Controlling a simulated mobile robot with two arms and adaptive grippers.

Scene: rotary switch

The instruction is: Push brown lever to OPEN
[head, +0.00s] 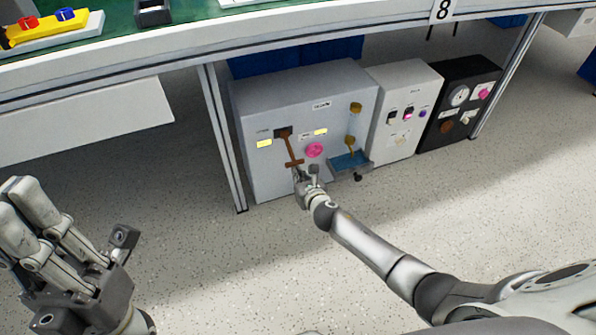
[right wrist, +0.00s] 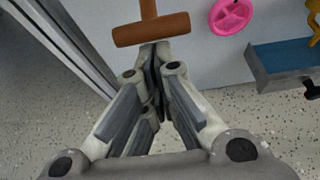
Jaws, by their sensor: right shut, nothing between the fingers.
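The brown lever (head: 290,148) hangs from a dark slot in the front of a grey box (head: 260,180), its crossbar handle at the lower end. In the right wrist view the brown handle (right wrist: 152,29) lies crosswise just beyond my fingertips. My right gripper (head: 299,176) is shut and empty, just below the handle; its fingertips (right wrist: 154,62) meet close under it, and I cannot tell whether they touch. My left gripper (head: 75,225) is at the lower left, fingers spread apart, open and empty, far from the lever. The yellow labels beside the slot are too small to read.
A pink wheel (head: 314,150) sits right of the lever, with a blue tray (head: 349,162) and brass taps farther right. A white box (head: 401,130) and a black box (head: 462,110) stand alongside. A table leg (head: 224,140) is left of the grey box. The floor in front is clear.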

